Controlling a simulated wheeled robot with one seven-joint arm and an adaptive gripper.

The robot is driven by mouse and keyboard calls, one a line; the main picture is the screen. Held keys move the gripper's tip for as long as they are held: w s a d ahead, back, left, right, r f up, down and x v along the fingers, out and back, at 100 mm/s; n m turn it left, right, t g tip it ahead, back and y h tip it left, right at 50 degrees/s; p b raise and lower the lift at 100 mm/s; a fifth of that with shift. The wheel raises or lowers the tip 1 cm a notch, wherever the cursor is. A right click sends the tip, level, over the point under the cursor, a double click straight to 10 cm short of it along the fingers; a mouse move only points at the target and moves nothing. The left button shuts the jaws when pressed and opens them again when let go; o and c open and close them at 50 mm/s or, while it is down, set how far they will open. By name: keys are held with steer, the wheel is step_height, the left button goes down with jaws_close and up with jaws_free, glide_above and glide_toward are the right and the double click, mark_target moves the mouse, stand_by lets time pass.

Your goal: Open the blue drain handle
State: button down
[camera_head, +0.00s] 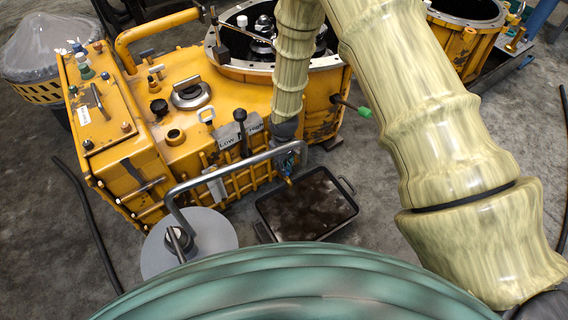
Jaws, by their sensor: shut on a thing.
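The yellow transmission housing (235,105) stands at the centre left. A small brass drain fitting (288,181) shows low on its near side, above the black drip tray (308,206). My arm comes down from the top, and my gripper (286,133) is a small dark shape at its end, just above the fitting. It is shut on what seems to be the blue drain handle. The fingertips and the handle are mostly hidden by the gripper and a grey metal tube, so the handle's angle cannot be told.
A bent grey metal tube (225,166) passes close by my gripper, above a grey round disc (205,236). A green-tipped lever (363,112) sticks out on the right of the housing. Black hoses (97,235) lie on the floor. Bare floor shows right of the tray.

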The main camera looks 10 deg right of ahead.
steer(key=shift+n, duration=0.3)
steer(key=c, duration=1.5)
jaws_free()
steer(key=shift+r, duration=0.1)
step_height(320, 180, up, 12)
steer(key=shift+f, duration=0.1)
